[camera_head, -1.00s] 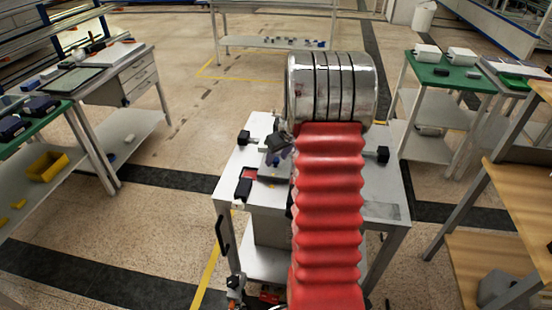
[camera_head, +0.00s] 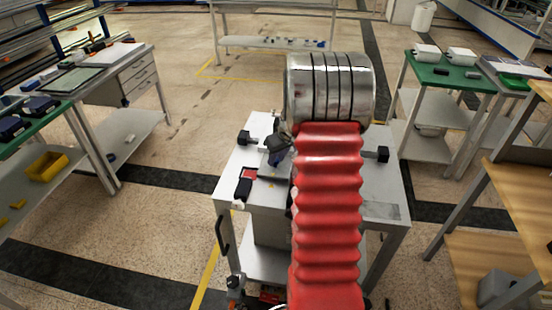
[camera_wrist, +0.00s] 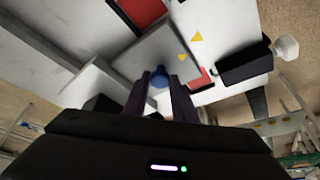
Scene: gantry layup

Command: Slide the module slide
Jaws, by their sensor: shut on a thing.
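The module slide is a grey plate (camera_wrist: 150,50) with a small blue knob (camera_wrist: 158,77) at its near edge in the wrist view. My gripper (camera_wrist: 160,88) has its two dark purple fingers closed on either side of the knob. Red surfaces (camera_wrist: 142,10) show beside the plate. In the head view, my gripper (camera_head: 275,161) is low over the white table (camera_head: 380,187), left of my red bellows arm cover. The arm and gripper hide much of the slide there.
A black block (camera_wrist: 243,66) with a white knob (camera_wrist: 287,47) is beside the plate. Black blocks stand at the table's left (camera_head: 244,137) and right (camera_head: 382,154). Green-topped benches (camera_head: 455,72) are at the right. Open floor lies beyond the table.

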